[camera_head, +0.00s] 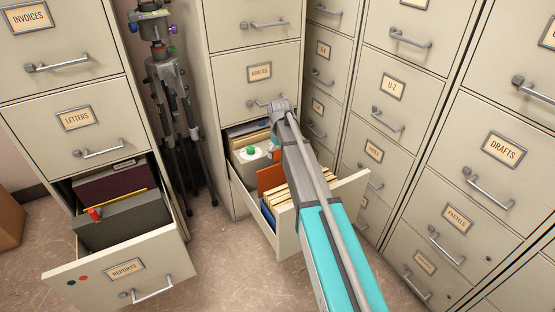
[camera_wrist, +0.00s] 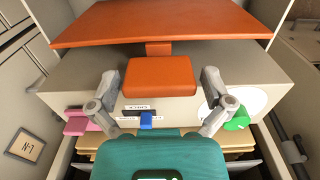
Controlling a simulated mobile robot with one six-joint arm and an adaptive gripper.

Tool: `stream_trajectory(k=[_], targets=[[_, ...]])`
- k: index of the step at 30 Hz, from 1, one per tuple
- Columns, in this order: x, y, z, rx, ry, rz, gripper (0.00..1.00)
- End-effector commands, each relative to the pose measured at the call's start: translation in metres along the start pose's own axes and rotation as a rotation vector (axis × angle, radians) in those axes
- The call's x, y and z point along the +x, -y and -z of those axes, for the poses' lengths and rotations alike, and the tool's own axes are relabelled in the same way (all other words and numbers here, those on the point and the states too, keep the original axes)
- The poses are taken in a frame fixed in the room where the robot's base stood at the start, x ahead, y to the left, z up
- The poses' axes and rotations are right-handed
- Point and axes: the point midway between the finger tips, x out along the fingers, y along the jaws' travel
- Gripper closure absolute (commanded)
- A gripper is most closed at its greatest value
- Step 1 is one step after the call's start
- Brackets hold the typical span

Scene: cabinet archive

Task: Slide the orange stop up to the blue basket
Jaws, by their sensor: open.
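The orange stop (camera_head: 270,179) is a plate standing across the open middle drawer, between a pale box and the beige folders. In the wrist view its orange plate spans the top, and its orange block (camera_wrist: 160,77) lies between my gripper's fingers. My gripper (camera_wrist: 160,88) is open, with a finger on either side of the block; I cannot tell whether they touch it. In the head view my arm hides the fingertips. A blue edge, likely the blue basket (camera_head: 268,214), shows at the drawer's front, left of the folders; most of it is hidden.
The pale box (camera_head: 248,165) with a green knob (camera_head: 252,149) stands behind the stop. Beige folders (camera_head: 295,192) fill the drawer's front. At left, another open drawer (camera_head: 120,262) holds dark files. A tripod (camera_head: 170,90) stands between the cabinets. Closed cabinets line the right.

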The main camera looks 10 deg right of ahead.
Motion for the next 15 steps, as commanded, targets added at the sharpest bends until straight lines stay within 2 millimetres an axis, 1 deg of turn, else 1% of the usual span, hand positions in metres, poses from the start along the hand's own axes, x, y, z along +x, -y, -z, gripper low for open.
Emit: stream_trajectory(k=[1, 4, 15], targets=[[0.0049, 0.0, 0.0, 0.0, 0.0, 0.0, 0.0], [0.0074, -0.0001, 0.0, 0.0, 0.0, 0.0, 0.0], [0.0084, -0.0002, -0.0001, 0.0, 0.0, 0.0, 0.0]])
